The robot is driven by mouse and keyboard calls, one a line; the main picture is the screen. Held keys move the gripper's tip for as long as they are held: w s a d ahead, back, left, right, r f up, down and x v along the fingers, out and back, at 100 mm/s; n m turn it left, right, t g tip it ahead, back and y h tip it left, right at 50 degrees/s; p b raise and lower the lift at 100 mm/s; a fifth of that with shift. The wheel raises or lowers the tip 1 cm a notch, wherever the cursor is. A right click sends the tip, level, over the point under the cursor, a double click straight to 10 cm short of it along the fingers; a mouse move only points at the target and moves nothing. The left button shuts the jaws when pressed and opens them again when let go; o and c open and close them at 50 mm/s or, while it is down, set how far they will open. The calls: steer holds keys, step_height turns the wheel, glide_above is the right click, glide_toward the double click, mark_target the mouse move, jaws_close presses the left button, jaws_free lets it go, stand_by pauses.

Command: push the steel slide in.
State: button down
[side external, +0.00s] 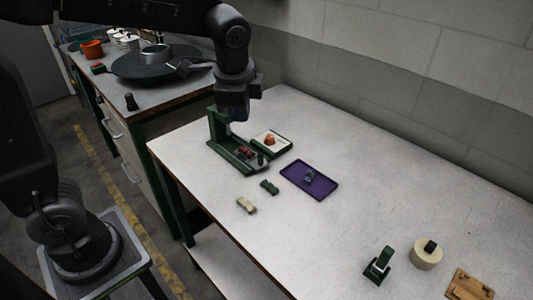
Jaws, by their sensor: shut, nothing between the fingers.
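A green press (228,152) with an upright post at its left end and a long base stands near the far left of the white table. A reddish part (246,152) and a small dark upright part (261,158) sit on its base. My gripper (232,121) is right at the press, pointing down beside the top of the post. Its fingers are shut and hold nothing. They are small and dark here, so I cannot tell whether they touch the press. I cannot pick out the steel slide clearly; the gripper and post may hide it.
Behind the press is a pale tray (284,143) with an orange piece (270,141). A purple tray (322,191) holds a small bluish part (309,175). A green piece (269,187) and a cream piece (246,205) lie in front. The table's middle right is clear.

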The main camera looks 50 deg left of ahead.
steer(key=w+d+f+m+g+y, duration=0.1)
steer(key=w+d+f+m, duration=0.1)
steer(key=w+f+m, duration=0.3)
steer(key=m+g+y, duration=0.1)
steer(key=m+y, duration=0.1)
steer(key=m, duration=0.1)
glide_toward(262, 163)
steer(key=f, duration=0.1)
steer(key=d+f, duration=0.2)
steer(key=f, duration=0.1)
steer(key=shift+a+f, duration=0.1)
steer(key=shift+a, duration=1.9)
steer(key=a, duration=0.4)
steer(key=shift+a, duration=0.3)
